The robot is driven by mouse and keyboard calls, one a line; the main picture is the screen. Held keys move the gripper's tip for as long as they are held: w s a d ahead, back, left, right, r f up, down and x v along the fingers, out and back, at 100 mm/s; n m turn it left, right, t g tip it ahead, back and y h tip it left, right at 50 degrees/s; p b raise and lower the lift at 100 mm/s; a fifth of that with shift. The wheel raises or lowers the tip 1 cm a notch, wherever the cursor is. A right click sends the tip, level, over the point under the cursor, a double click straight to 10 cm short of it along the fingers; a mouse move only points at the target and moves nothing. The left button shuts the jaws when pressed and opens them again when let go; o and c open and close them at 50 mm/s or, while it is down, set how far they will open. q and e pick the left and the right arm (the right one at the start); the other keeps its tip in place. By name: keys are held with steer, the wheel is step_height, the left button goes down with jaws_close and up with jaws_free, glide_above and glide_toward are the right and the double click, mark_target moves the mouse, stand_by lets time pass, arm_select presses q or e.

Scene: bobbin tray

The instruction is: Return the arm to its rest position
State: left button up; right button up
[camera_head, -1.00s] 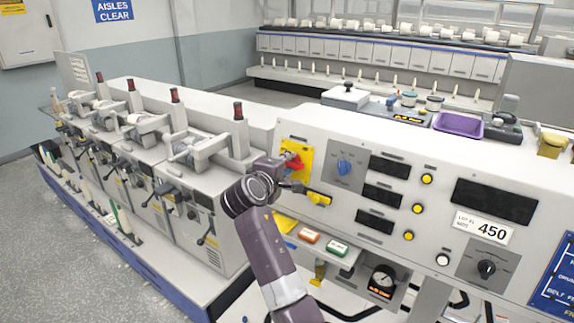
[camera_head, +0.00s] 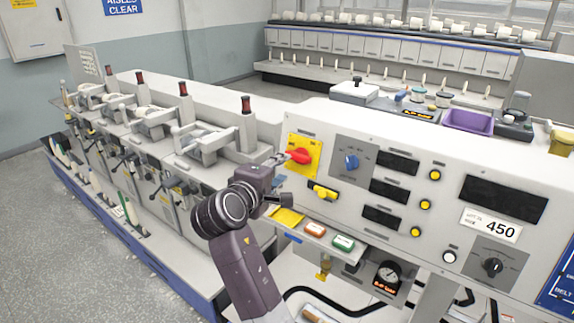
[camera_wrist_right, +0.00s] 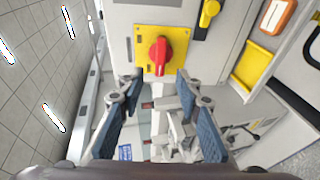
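My right gripper (camera_head: 281,180) is open and empty in the head view, in front of the machine's panel, left of and below the red rotary switch (camera_head: 300,156). In the right wrist view the two blue-padded fingers (camera_wrist_right: 157,84) are spread apart, with nothing between them. The red switch (camera_wrist_right: 160,55) on its yellow plate (camera_wrist_right: 178,38) is beyond the fingertips, apart from them. My right arm reaches up from the bottom of the head view. My left gripper is not in view.
The white control panel (camera_head: 420,158) fills the right side, with a yellow lever (camera_head: 325,193) and a small yellow tray (camera_head: 287,217) near my gripper. A row of winding units (camera_head: 205,140) stands to the left. A purple tray (camera_head: 467,121) sits on top. Open floor (camera_head: 60,235) lies at left.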

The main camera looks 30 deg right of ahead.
steer(key=shift+s+a, duration=0.3)
steer(key=shift+a, duration=0.05)
stand_by(0.3)
